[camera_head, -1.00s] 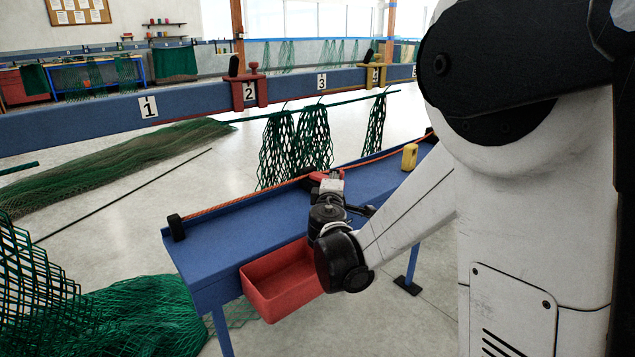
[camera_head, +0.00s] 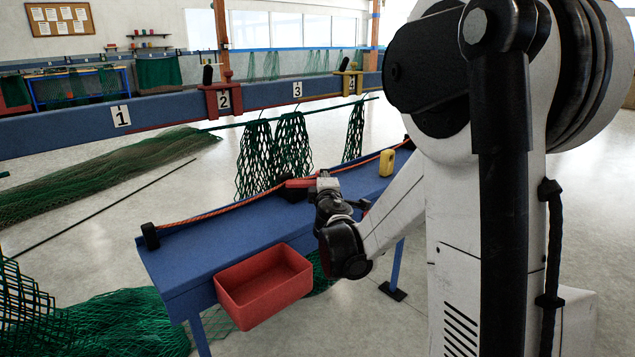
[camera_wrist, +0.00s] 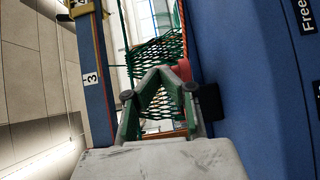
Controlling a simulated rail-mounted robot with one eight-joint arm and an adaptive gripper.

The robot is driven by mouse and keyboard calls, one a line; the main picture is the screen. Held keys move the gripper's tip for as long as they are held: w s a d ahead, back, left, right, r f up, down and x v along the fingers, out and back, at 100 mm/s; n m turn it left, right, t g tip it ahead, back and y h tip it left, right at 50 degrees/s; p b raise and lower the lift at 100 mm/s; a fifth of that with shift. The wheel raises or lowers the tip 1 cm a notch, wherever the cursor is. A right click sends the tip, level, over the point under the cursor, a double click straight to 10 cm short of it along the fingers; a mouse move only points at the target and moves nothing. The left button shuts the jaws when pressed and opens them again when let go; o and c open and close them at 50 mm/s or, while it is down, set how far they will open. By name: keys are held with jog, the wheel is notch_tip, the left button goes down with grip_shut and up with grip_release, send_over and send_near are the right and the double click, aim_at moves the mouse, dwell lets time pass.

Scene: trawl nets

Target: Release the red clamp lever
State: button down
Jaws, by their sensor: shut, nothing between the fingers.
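A red clamp piece (camera_head: 298,183) sits at the bench's far edge, by the orange rope, with a black part beside it. I cannot tell its lever's position. My gripper (camera_head: 322,176) is just right of it in the head view. In the wrist view my gripper (camera_wrist: 162,73) is shut and empty, its fingers meeting in a point. A red part (camera_wrist: 182,70) shows close beside the fingertips, with a black block (camera_wrist: 208,102) below it; I cannot tell whether they touch. Another red clamp (camera_head: 224,100) with a black knob sits at number 2 on the rear rail.
The blue bench (camera_head: 205,243) carries a red tray (camera_head: 258,305) at its front and a yellow object (camera_head: 387,162) towards its right end. Green nets (camera_head: 291,144) hang behind it. A blue rail (camera_head: 60,135) crosses farther back. Piled netting (camera_head: 125,320) lies on the floor at left.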

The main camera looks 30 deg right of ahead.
jog(key=shift+w+d, duration=0.45)
jog(key=shift+w, duration=0.05)
dwell(0.4)
jog(key=v, duration=0.4)
jog(key=shift+s, duration=0.25)
jog(key=s+d+p, duration=0.1)
jog(key=s+d, duration=0.2)
jog(key=s, duration=0.5)
jog(key=shift+s+d+r+p, duration=0.2)
jog(key=shift+s+r+p, duration=0.05)
jog(key=shift+s+p, duration=0.15)
